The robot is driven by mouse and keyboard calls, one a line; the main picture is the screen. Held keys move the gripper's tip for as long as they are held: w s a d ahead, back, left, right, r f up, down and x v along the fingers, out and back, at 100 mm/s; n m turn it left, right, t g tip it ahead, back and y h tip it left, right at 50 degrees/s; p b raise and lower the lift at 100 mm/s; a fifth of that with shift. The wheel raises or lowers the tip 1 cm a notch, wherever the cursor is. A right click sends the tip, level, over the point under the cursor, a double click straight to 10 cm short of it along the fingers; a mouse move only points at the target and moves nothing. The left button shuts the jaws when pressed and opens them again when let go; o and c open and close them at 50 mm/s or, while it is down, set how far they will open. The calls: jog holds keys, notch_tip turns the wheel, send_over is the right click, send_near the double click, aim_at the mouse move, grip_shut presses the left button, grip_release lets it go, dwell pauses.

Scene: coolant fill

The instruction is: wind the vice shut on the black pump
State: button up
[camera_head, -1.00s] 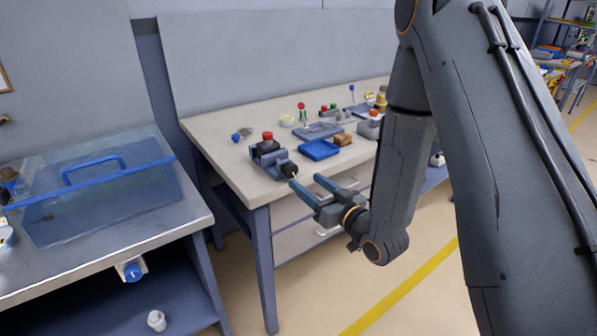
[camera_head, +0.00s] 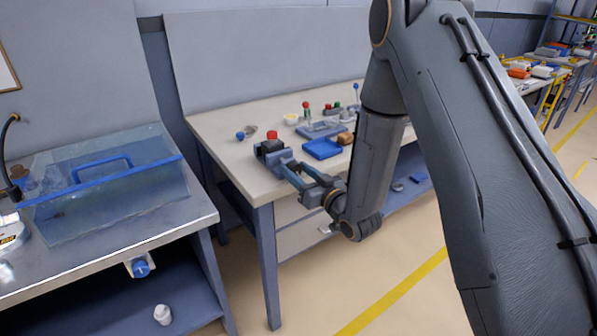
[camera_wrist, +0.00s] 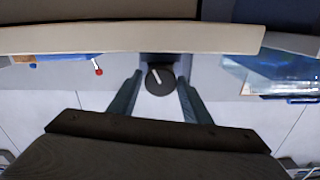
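The grey-blue vice (camera_head: 281,159) stands at the front edge of the bench. The black pump (camera_head: 269,148) with a red cap (camera_head: 272,135) sits in it, and my arm does not cover it. How tightly the jaws meet the pump cannot be told. My gripper (camera_head: 293,170) is in front of the vice, its fingers pointing at the bench edge. In the wrist view, the round black knob (camera_wrist: 160,84) of the vice, with a white mark, lies between the two fingertips. A gap shows on both sides, so my gripper is open around it.
A blue tray (camera_head: 322,149) and a brown block (camera_head: 346,138) lie right of the vice on the bench (camera_head: 222,137). A blue-topped piece (camera_head: 240,135) lies behind it. A clear tank (camera_head: 110,180) stands on the left metal table. The floor ahead is clear.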

jog(key=c, duration=0.7)
jog(key=shift+o, duration=0.2)
jog(key=shift+m, duration=0.7)
jog(key=o, duration=1)
jog(key=shift+o, duration=0.2)
jog(key=b+v, duration=0.2)
jog(key=v, duration=0.6)
jog(key=shift+w, duration=0.1)
